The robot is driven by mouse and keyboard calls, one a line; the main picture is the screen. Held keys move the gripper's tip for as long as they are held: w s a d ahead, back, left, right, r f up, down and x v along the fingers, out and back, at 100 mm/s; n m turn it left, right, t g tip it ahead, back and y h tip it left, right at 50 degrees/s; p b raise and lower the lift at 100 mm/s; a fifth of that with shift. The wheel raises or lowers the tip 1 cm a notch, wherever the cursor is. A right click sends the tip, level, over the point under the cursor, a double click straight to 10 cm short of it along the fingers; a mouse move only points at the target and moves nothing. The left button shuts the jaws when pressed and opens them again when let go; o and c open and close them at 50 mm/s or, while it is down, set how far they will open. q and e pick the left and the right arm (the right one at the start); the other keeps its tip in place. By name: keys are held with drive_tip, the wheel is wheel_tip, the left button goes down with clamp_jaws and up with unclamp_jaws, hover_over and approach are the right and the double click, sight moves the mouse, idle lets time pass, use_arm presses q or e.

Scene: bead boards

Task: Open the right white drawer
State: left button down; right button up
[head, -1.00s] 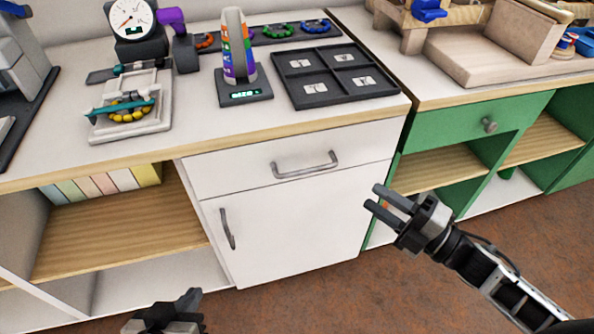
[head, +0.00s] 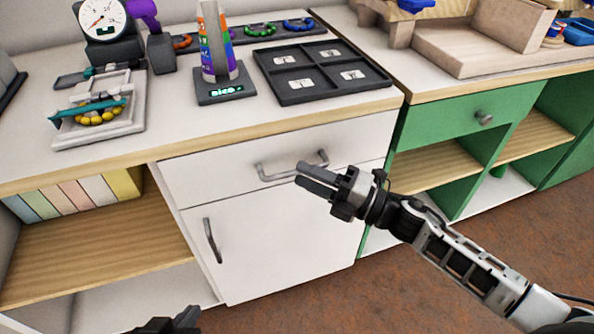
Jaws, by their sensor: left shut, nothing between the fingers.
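The white drawer (head: 215,172) is closed, flush in the white cabinet under the worktop. Its grey bar handle (head: 268,176) runs across its front. My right gripper (head: 300,173) is open, with a narrow gap between its two fingers, which point left. In the picture its fingertips lie just below the right part of the handle; I cannot tell if they touch it. Nothing shows between them. My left gripper (head: 188,318) is shut at the bottom edge, mostly cut off, well below the drawer and away from it.
A white door with an upright handle (head: 211,241) is under the drawer. A green drawer (head: 445,119) and open shelves stand to the right. A black four-part tray (head: 320,95) and a bead board (head: 98,135) lie on the worktop. The brown floor in front is clear.

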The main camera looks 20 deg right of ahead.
drive_tip(key=shift+x, duration=1.4)
clamp_jaws()
drive_tip(key=shift+s, duration=0.15)
